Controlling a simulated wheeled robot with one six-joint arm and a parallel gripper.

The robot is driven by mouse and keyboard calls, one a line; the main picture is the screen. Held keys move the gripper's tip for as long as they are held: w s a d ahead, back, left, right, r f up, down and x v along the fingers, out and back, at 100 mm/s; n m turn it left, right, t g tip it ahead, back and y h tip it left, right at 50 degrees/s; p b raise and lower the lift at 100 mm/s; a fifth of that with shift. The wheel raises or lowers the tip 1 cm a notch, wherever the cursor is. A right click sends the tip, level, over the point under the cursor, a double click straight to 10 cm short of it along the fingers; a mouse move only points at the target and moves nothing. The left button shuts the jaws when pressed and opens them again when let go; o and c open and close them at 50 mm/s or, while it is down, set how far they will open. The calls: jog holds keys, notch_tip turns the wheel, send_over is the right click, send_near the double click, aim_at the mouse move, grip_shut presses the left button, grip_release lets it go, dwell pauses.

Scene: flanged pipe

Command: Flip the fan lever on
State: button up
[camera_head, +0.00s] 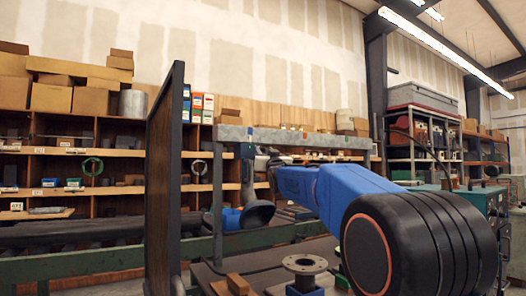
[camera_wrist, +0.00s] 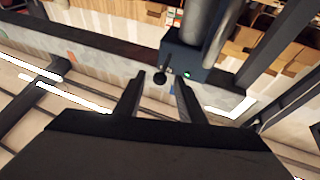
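The fan lever (camera_wrist: 160,78) shows in the wrist view as a short stem with a round black knob. It sticks out from a dark control box (camera_wrist: 184,56) that has a small lit green light. The box also shows in the head view (camera_head: 245,150), at the beam above the bench. My gripper (camera_wrist: 160,88) is open, with its two dark fingers apart on either side of the knob in the picture. I cannot tell whether a finger touches it. In the head view my gripper (camera_head: 272,162) is small, just right of the box, and its fingers are unclear.
A grey duct (camera_wrist: 205,22) runs from the box; a dark hood (camera_head: 258,213) hangs below it in the head view. A flanged pipe (camera_head: 304,265) stands on the bench. A dark upright panel (camera_head: 166,190) stands at left. A grey beam (camera_head: 300,139) crosses behind.

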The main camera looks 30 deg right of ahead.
aim_at(263, 148)
jog(key=shift+x, duration=1.4)
grip_shut()
jog(key=shift+w+r+n+g+y, duration=0.1)
jog(key=shift+r+n+g+y, duration=0.2)
jog(key=shift+g, duration=0.4)
jog(key=shift+r+g, duration=0.1)
jog(key=shift+g, duration=0.2)
grip_release()
